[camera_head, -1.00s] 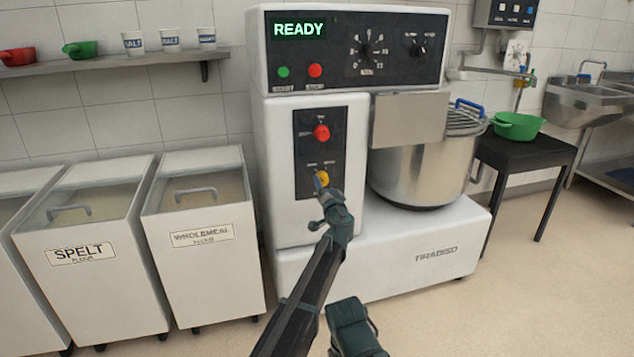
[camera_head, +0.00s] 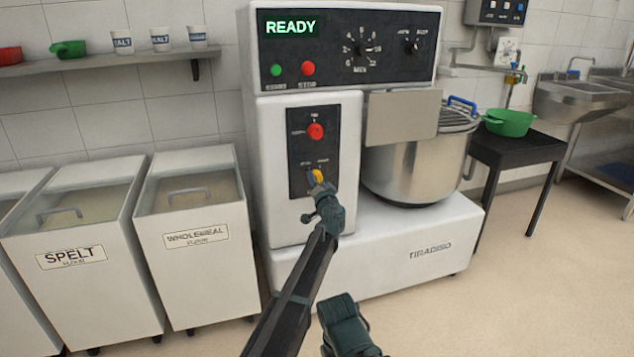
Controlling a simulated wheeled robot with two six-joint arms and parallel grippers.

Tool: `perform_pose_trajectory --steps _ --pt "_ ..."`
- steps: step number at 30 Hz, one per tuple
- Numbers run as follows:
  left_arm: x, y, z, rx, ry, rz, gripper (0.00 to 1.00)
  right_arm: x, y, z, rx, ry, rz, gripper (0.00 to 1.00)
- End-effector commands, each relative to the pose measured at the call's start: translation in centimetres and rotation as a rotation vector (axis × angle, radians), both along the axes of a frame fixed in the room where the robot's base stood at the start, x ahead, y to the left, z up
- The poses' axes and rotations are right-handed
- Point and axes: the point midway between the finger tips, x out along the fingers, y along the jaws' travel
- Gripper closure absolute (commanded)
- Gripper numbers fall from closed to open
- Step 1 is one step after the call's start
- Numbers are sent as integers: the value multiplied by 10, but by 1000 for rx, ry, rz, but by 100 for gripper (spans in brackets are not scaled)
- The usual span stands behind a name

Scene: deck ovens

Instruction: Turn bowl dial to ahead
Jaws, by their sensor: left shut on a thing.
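The mixer (camera_head: 415,240) stands ahead with a dark panel (camera_head: 301,155) on its front left column. A yellow dial (camera_head: 318,175) sits low on this panel, and a red dial (camera_head: 315,131) sits above it. My left gripper (camera_head: 315,181) reaches up to the yellow dial and is shut on it. The fingers cover part of the dial, so its pointing direction cannot be told. The small labels above it are too blurred to read. The steel bowl (camera_head: 415,172) is in the mixer at the right.
The top panel shows a green READY display (camera_head: 290,27), a green button (camera_head: 276,70) and a red button (camera_head: 308,68). Flour bins (camera_head: 200,268) stand at the left. A black table (camera_head: 517,148) with a green bowl (camera_head: 509,122) stands right. Floor at the lower right is clear.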

Motion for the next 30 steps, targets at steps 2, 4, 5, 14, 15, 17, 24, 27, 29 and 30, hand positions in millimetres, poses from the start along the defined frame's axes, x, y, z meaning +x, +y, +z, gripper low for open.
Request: perform_pose_trajectory --steps 2,4,5,14,15,17,24,27,29,30 --pt "0 -3 -1 -1 3 -6 99 0 0 0 0 0 0 50" --pt "0 -3 -1 9 6 -6 99 0 0 0 0 0 0 50" --pt "0 -3 -1 16 8 -6 99 0 0 0 0 0 0 50" --pt "-1 -5 0 178 61 -7 99 0 0 5 -1 0 -1 50" --pt "-1 -5 0 213 72 -8 99 0 0 6 -1 0 -1 50" --pt "-1 -5 1 265 90 -9 99 0 0 8 -1 0 -2 50" --pt "-1 -6 1 482 159 -8 99 0 0 13 -2 0 -3 50" --pt "-1 -6 1 569 188 -8 99 0 0 15 -2 0 -3 50" --pt "-1 -6 1 621 204 -9 99 0 0 16 -2 0 -3 50" --pt "-1 -6 1 655 214 -9 99 0 -1 16 -2 0 -3 50"
